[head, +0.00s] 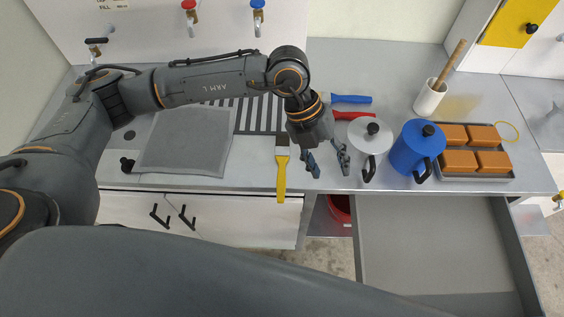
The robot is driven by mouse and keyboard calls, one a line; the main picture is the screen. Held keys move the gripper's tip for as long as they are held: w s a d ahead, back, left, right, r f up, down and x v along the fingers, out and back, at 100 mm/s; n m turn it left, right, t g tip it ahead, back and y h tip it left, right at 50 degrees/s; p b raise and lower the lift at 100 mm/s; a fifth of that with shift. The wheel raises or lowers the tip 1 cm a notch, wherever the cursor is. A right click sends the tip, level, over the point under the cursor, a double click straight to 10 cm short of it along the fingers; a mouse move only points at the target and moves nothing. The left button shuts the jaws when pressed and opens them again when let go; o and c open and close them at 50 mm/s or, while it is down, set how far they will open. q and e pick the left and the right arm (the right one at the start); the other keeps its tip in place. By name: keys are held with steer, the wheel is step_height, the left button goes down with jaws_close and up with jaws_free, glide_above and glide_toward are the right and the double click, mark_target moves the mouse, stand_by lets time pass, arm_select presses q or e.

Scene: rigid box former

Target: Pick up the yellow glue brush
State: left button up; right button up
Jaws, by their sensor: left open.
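The yellow glue brush (281,178) lies near the front edge of the worktop in the head view. Its dark bristle end points away from me and its yellow handle points toward me, reaching past the edge of the worktop. My left gripper (326,170) is open, with its fingers just to the right of the brush and pointing down. Nothing shows between the fingers. My right gripper is not in view.
A white-lidded pot (371,137) and a blue pot (414,148) stand right of my gripper. A tray (480,177) holds several orange blocks. Blue- and red-handled tools lie behind. A grey mat (185,142) lies left. An open drawer (435,240) juts out below the worktop.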

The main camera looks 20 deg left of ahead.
arm_select(q)
steer(key=w+a+f+n+t+y, duration=0.15)
steer(key=w+a+y, duration=0.4)
steer(key=a, duration=0.65)
steer(key=p, duration=0.3)
glide_above(282, 165)
step_height(282, 165, down, 7)
steer(key=shift+a+r, duration=0.1)
steer(key=shift+a, duration=0.05)
steer(key=shift+f, duration=0.3)
step_height(282, 165, down, 5)
steer(key=shift+s+r+p, duration=0.1)
steer(key=shift+p, duration=1.05)
steer(key=shift+f, duration=0.3)
jaws_close()
